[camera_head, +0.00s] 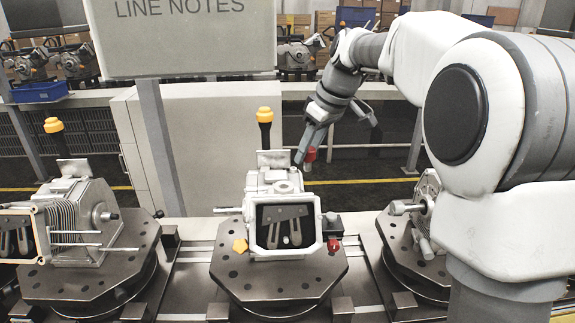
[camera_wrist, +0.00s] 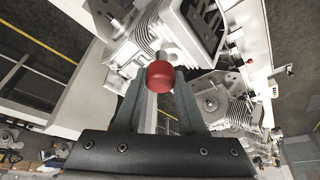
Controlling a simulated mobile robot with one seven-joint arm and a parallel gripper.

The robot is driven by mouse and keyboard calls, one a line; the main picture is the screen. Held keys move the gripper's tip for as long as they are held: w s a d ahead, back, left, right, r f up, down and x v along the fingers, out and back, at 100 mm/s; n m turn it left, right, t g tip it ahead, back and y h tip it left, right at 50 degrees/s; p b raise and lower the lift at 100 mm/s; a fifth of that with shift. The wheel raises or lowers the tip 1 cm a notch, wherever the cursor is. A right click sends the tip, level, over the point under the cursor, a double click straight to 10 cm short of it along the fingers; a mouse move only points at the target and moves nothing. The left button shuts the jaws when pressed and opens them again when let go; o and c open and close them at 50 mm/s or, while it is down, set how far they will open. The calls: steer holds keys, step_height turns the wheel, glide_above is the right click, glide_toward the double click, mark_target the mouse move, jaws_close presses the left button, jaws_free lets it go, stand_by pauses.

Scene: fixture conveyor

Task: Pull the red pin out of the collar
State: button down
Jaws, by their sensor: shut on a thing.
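A grey metal boss lies behind the red head in the wrist view. I cannot make out the collar, or whether the pin sits in it.
The middle housing stands on a dark plate (camera_head: 235,272) on the conveyor. A second red knob (camera_head: 333,245) and a yellow piece (camera_head: 240,246) are on this plate. Similar housings stand left and right. An orange-topped post (camera_head: 265,116) and the sign (camera_head: 190,50) rise behind.

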steer(key=s+d+r, duration=0.2)
steer(key=d+r, duration=0.1)
steer(key=d, duration=0.2)
steer(key=shift+d+r+b, duration=0.2)
steer(key=shift+d+b, duration=0.15)
steer(key=shift+d, duration=0.05)
steer(key=shift+f+b, duration=1)
steer(key=shift+f, duration=0.4)
steer(key=shift+f, duration=0.4)
